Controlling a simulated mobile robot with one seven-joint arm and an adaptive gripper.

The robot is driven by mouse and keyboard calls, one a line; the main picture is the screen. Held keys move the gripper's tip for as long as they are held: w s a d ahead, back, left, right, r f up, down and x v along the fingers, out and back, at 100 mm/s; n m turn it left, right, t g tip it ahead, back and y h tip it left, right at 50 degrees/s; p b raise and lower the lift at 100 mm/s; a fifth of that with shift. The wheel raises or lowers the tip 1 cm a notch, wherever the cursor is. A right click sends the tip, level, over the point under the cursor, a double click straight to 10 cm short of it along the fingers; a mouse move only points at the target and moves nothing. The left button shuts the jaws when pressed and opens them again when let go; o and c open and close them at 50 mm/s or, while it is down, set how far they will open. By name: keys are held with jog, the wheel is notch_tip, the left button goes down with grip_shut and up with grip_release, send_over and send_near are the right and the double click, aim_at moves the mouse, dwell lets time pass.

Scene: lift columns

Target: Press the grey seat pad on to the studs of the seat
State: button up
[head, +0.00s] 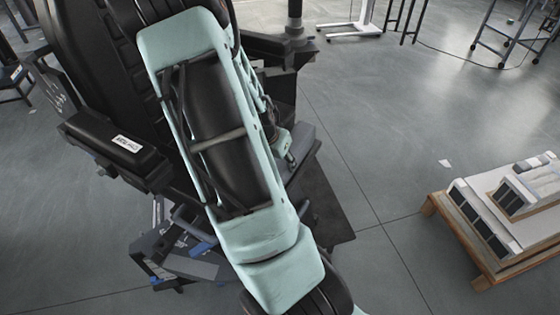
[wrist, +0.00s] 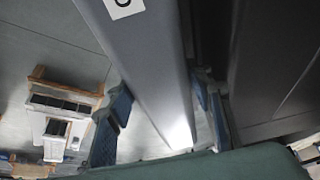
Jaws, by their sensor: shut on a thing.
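In the wrist view, a long smooth grey piece with a white label, which looks like the grey seat pad (wrist: 150,65), runs down between the two blue fingers of my gripper (wrist: 160,115). The fingers are shut on it. A large dark surface (wrist: 280,65) stands close on the right; I cannot tell whether it is part of the seat. In the head view my pale green arm covers the middle, and I cannot make out the gripper or pad with certainty. The studs are not visible, and contact between pad and seat cannot be told.
A black padded block with a white label (head: 110,142) juts out left of my arm. Dark machinery with blue parts (head: 185,255) stands below it. A wooden pallet with grey and white boxes (head: 470,240) is at the right. Grey floor between is clear.

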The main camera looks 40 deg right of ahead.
dwell(0.4)
jog(key=o, duration=1.4)
jog(key=shift+f, duration=0.1)
jog(key=o, duration=0.4)
jog(key=shift+o, duration=0.3)
jog(key=shift+o, duration=1.2)
jog(key=shift+w, duration=0.1)
